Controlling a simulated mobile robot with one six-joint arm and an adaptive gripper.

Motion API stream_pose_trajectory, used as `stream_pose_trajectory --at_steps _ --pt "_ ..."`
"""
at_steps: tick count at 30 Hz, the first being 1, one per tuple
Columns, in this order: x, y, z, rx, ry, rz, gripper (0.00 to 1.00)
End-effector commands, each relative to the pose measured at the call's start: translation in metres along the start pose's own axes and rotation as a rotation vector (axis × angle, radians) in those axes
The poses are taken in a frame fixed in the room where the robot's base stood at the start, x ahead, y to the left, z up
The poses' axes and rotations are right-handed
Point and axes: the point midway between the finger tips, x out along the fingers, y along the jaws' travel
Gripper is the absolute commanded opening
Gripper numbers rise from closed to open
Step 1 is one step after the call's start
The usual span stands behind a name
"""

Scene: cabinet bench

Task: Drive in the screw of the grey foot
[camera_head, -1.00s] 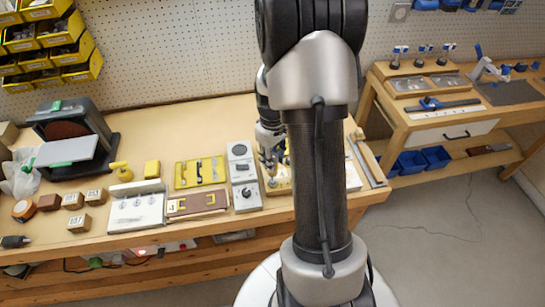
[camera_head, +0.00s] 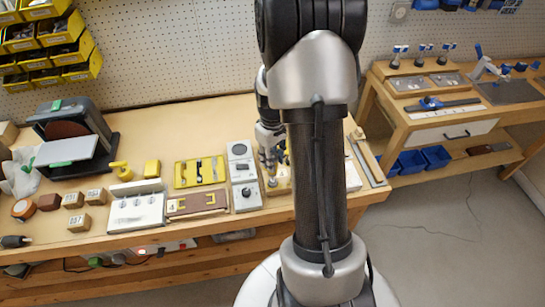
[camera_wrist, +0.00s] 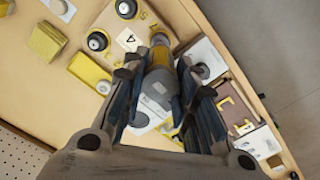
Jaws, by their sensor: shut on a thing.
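My gripper (camera_wrist: 165,100) is shut on a grey and yellow powered screwdriver (camera_wrist: 160,82), with its fingers on both sides of the grey body. The screwdriver's yellow end (camera_wrist: 160,55) is over the edge of a wooden board (camera_wrist: 120,65) with a label "4". Several dark round feet with light centres (camera_wrist: 97,41) are on or near this board. I cannot tell which is the grey foot, and its screw and the tool tip are not clear. In the head view my gripper (camera_head: 268,160) is low over the board (camera_head: 278,187), partly hidden by my arm.
A grey box with a knob (camera_head: 246,196) stands just left of the board. Further left are a yellow tray (camera_head: 200,183) and a brown plate with yellow pieces (camera_head: 190,210). A sander (camera_head: 75,140) stands at the far left. Bare bench lies behind the gripper.

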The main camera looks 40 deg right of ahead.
Motion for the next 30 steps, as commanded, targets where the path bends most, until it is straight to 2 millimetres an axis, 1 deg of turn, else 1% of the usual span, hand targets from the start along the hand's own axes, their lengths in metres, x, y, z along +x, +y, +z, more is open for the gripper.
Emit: stream_pose_trajectory --at_steps 11,30 --pt "0.0049 0.0001 -0.0001 0.000 0.000 0.000 0.02" --pt "0.0072 -0.0001 0.0001 0.000 0.000 0.000 0.02"
